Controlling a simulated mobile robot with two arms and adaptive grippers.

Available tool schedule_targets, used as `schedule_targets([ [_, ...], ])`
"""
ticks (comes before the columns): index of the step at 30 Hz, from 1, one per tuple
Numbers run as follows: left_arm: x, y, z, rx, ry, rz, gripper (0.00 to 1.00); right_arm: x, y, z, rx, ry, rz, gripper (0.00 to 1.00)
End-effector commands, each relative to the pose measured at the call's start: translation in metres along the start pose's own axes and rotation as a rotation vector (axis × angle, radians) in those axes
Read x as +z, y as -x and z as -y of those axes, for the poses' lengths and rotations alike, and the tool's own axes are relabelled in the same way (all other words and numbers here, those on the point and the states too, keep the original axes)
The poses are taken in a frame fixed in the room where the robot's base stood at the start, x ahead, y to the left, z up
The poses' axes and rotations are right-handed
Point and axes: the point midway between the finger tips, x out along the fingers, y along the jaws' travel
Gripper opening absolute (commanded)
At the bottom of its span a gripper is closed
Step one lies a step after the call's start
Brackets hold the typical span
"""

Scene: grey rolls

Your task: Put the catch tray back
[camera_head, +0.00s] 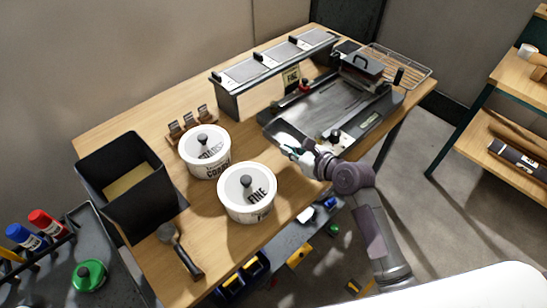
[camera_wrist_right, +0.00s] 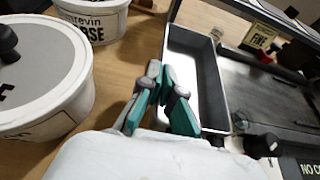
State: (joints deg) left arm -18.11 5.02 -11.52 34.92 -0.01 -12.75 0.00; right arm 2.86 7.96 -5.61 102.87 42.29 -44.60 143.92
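The catch tray (camera_wrist_right: 197,58) is a shallow grey metal tray with a pale inside. In the right wrist view it lies directly ahead of my right gripper (camera_wrist_right: 162,72). The teal-padded fingers are close together at its left wall, one on each side, and look closed on that wall. In the head view the tray (camera_head: 287,139) shows as a small bright patch at the left end of the dark flat machine (camera_head: 325,108), next to my right gripper (camera_head: 287,149), partly hidden by it. I cannot tell whether the tray is seated in the machine. My left gripper is out of view.
Two white lidded tubs, one marked FINE (camera_head: 246,205) and one coarse (camera_head: 205,165), stand left of the gripper. A black bin (camera_head: 124,205), a brush (camera_head: 185,255) and a lidded rack (camera_head: 275,65) are also on the wooden table (camera_head: 160,130). A wire rack (camera_head: 400,65) is at the far right.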

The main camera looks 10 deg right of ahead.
Motion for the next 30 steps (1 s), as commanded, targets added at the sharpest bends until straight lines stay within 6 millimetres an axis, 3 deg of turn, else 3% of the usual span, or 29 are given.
schedule_targets([
  [3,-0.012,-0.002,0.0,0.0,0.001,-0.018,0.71,-0.004,-0.03,-0.006,0.001,0.001,0.001,0.0],
  [9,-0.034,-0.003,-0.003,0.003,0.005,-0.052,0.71,-0.009,-0.057,-0.013,0.0,0.0,0.001,0.0],
  [19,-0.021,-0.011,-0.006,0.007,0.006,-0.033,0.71,-0.044,-0.073,-0.013,0.0,0.003,-0.001,0.0],
  [30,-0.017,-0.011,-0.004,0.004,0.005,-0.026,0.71,-0.048,-0.075,-0.013,-0.002,0.0,0.001,0.0],
])
